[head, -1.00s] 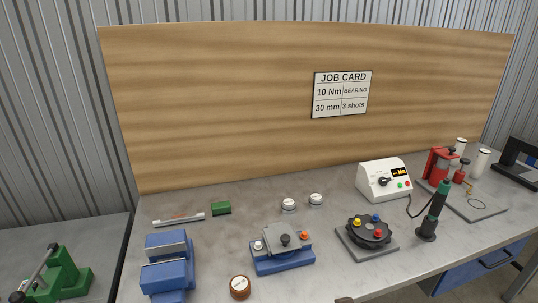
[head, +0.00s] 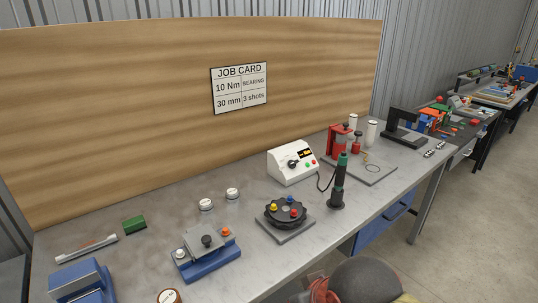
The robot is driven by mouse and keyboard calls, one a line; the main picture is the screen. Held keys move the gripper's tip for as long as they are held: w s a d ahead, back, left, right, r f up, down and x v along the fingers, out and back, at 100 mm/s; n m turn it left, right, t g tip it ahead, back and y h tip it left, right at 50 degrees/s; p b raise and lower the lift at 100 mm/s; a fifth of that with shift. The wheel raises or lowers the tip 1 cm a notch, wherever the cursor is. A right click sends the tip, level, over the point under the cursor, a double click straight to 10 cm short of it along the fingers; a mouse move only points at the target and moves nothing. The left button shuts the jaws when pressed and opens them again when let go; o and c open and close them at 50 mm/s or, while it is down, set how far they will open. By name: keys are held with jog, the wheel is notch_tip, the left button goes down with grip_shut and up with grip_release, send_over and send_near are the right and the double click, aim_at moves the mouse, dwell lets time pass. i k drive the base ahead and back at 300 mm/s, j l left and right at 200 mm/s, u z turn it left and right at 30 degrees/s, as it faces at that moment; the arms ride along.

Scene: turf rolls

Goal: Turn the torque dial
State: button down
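A white control box (head: 292,163) stands toward the back of the workbench, right of the middle. On its sloped face is a black dial (head: 293,164), with a small dark display (head: 305,153) and green and red buttons beside it. The dial's exact setting is too small to read. A cable runs from the box to an upright green and black screwdriver (head: 339,182) in a black stand. The job card (head: 239,88) on the wooden board reads 10 Nm, BEARING, 30 mm, 3 shots. My gripper is not recognisable in this view.
A black round fixture with coloured knobs (head: 286,211) sits in front of the box. A blue-based fixture (head: 207,254) and a blue vise (head: 80,281) lie to the left. A red press (head: 339,141) stands to the right. Floor is open at right.

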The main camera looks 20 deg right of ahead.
aim_at(291, 164)
jog(key=i+l, duration=0.2)
jog(key=i, duration=0.35)
jog(key=i+l+z, duration=0.15)
jog(key=i, duration=0.35)
